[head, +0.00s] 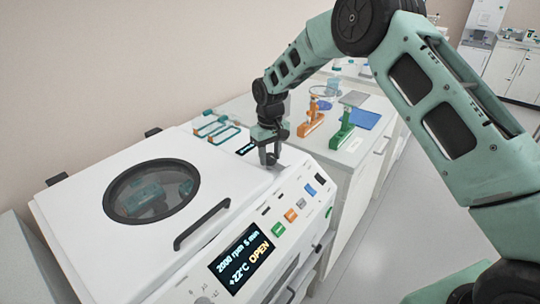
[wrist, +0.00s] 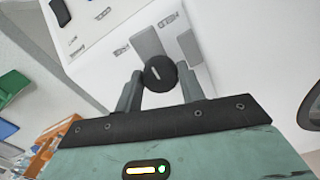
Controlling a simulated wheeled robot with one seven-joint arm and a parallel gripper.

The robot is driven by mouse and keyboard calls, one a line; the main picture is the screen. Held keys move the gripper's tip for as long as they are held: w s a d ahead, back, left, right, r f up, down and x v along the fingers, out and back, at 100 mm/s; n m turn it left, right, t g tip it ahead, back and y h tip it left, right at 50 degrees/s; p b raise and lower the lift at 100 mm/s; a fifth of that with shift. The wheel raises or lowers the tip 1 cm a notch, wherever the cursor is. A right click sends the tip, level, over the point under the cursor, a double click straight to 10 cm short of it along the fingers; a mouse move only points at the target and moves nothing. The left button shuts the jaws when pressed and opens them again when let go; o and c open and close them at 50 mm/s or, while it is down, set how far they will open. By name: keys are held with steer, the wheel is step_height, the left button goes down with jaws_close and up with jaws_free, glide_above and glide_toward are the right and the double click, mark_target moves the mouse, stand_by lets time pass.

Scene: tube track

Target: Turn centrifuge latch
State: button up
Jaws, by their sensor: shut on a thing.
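The centrifuge (head: 85,215) is a white box at the lower left of the head view, with its lid down. Its display (head: 241,257) reads "OPEN", 2000 rpm, 5 min and +22°C. My gripper (head: 270,158) points down at the far right corner of the centrifuge top. In the wrist view, the latch (wrist: 160,73) is a round black knob with a short white mark, between my two grey fingers. My gripper is shut on it. In the head view my fingers hide the latch.
The lid has a round window (head: 150,190) and a dark bar handle (head: 202,222). Beyond my gripper, the bench holds an orange stand (head: 311,122), a green stand (head: 343,132), a blue mat (head: 364,118) and teal racks (head: 216,127). The floor at right is clear.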

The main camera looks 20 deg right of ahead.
mark_target(270, 156)
steer(key=shift+n, duration=0.5)
steer(key=o, duration=1)
steer(key=shift+r, duration=0.15)
step_height(270, 156, up, 17)
steer(key=b, duration=0.3)
steer(key=shift+r, duration=0.1)
